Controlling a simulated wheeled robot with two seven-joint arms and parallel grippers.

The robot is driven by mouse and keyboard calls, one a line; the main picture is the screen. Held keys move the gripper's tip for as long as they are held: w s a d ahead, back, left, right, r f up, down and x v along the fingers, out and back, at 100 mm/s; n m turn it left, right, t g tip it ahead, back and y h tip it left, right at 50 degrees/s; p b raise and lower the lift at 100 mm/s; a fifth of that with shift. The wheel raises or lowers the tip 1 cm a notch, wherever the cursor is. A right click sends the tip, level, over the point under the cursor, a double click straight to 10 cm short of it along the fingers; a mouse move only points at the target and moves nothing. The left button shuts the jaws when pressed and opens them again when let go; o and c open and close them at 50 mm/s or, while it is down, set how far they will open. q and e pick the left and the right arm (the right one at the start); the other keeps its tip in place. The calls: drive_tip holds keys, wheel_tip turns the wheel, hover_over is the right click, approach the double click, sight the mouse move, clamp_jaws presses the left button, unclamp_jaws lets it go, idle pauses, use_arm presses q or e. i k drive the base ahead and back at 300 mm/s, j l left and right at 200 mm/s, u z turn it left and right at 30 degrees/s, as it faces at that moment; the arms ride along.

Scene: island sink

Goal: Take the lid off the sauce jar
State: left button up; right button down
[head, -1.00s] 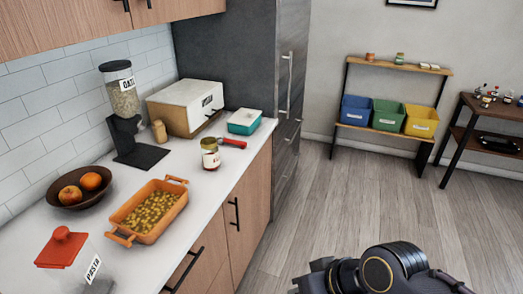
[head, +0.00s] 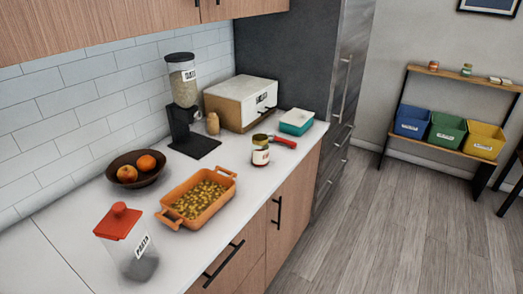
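The sauce jar (head: 260,154) stands upright on the white counter, right of the orange baking dish and near the front edge. It is a small glass jar with a pale label and a lid (head: 260,139) on top. A red-handled tool (head: 284,142) lies on the counter just behind and to the right of the jar; I cannot tell what it is. Neither of my grippers shows in the head view.
An orange baking dish (head: 200,198) of food, a pasta canister (head: 127,243), a fruit bowl (head: 137,170), an oats dispenser (head: 183,82), a bread box (head: 240,102) and a teal container (head: 296,122) stand on the counter (head: 220,243). The floor (head: 400,225) at right is clear.

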sight(260, 154)
drive_tip(key=i+l+u, duration=0.55)
drive_tip(key=i+l, duration=0.15)
drive_tip(key=l, duration=0.25)
drive_tip(key=i+l+u, duration=0.2)
drive_tip(key=l, duration=0.2)
drive_tip(key=i+l, duration=0.25)
drive_tip(key=i, duration=0.15)
